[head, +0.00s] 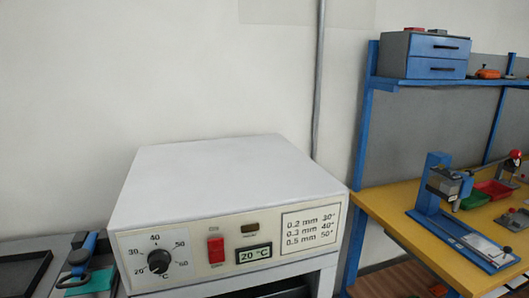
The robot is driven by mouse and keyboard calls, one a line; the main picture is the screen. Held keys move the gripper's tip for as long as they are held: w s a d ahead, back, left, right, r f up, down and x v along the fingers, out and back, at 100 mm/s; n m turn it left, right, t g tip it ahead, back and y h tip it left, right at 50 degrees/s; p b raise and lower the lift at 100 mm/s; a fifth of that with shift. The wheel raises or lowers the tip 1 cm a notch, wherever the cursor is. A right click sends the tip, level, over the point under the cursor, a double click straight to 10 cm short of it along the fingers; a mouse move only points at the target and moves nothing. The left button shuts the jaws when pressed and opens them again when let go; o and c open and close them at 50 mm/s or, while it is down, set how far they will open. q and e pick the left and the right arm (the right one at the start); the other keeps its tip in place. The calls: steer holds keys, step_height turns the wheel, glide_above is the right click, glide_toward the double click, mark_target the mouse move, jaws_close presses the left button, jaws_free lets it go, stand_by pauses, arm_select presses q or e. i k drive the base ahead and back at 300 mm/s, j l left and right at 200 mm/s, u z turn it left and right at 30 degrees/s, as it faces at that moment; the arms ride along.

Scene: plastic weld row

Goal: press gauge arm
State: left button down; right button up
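A blue bench press or gauge stand (433,192) stands on the yellow workbench (390,203) at the right. It has an upright blue column, a grey head and a long blue base with a light plate (488,248) on it. A lever with a red ball knob (516,154) shows behind it at the right edge, apparently on another device partly cut off there. I cannot tell which part is the gauge arm. Neither of my grippers is in view.
A white heater box (230,185) with a dial (159,262), a red switch (216,250) and a 20 °C display (254,254) stands in front. Green (474,200) and red (493,189) trays lie behind the stand. A blue shelf post (362,130) rises beside the bench.

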mark_target(79, 259)
steer(key=u, duration=1.45)
steer(key=i+j+u, duration=0.1)
steer(key=u, duration=0.2)
